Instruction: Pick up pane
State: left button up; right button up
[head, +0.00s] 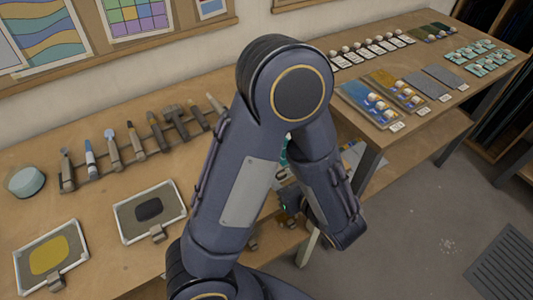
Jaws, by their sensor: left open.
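Two light-framed panes lie on the wooden bench: one with a yellow oval (48,257) at the far left, and one with a dark oval (149,209) to its right. A small tab or clip shows at the front edge of each. My left arm fills the middle of the view and hides part of the bench. My left gripper (286,207) shows only partly behind the arm, near the bench's front edge. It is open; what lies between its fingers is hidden. My right gripper is not in view.
A rack of several tools (135,145) and a round teal-topped pot (25,181) stand behind the panes. On the right table, coloured sheets (369,103), small jars and labelled samples (480,57) lie in rows. Open floor (420,220) and a floor grate (503,263) are at the lower right.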

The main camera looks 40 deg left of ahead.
pick_arm(q)
grip_shut()
dwell(0.3)
jog(key=shift+r, duration=0.5)
notch_tip(320, 180, up, 3)
jog(key=shift+s+d+f+p, duration=0.1)
jog(key=shift+f+p, duration=0.05)
jog(key=shift+p, duration=0.2)
jog(key=s+d+r, duration=0.3)
jog(key=s+r, duration=0.6)
jog(key=s, duration=0.4)
jog(key=shift+s+d+r, duration=0.15)
jog(key=shift+s+d, duration=0.05)
jog(key=shift+d, duration=0.15)
jog(key=shift+w, duration=0.1)
